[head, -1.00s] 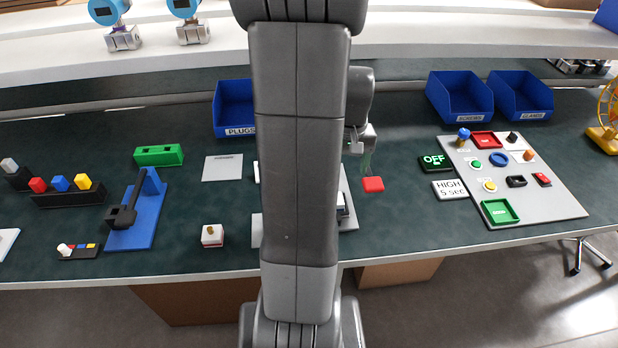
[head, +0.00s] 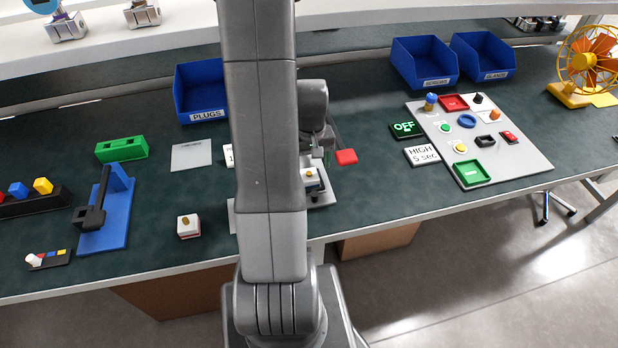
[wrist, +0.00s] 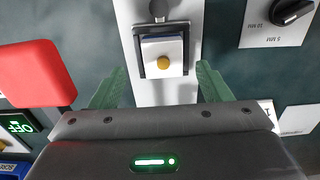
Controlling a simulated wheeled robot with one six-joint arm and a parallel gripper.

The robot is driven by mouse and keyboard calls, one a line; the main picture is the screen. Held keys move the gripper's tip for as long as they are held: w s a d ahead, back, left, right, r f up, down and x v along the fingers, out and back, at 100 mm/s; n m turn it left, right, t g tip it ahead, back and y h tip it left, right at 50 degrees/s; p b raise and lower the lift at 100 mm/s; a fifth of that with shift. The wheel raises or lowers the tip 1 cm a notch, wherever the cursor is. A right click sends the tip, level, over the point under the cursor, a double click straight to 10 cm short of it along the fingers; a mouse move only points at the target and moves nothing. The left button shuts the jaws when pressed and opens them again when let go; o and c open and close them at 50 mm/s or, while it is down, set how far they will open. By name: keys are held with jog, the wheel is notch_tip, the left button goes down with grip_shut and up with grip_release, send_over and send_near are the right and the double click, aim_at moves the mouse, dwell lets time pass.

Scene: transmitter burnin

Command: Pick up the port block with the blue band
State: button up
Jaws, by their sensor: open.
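A white port block (head: 311,178) with a gold port on top sits in a black holder on a pale fixture; a bluish band seems to show on its side in the head view. In the wrist view the block (wrist: 163,50) sits in the black holder, just beyond my fingertips and roughly centred between them. My gripper (wrist: 160,83) is open and empty, with its two green fingers apart on either side. In the head view my gripper (head: 322,152) is above the fixture, partly hidden by my arm. Another white port block (head: 188,228), with a reddish band, stands on the bench at left.
A red pad (head: 346,157) on an arm is close to the right of the fixture; it is large at left in the wrist view (wrist: 35,72). An OFF display (head: 407,130) and a control board (head: 520,165) lie further right. A blue stand (head: 118,205) is at left.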

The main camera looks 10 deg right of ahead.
aim_at(309, 172)
jog(key=shift+w+a+f, duration=0.1)
jog(key=shift+a+f, duration=0.1)
jog(key=shift+f, duration=1.8)
jog(key=c, duration=1.2)
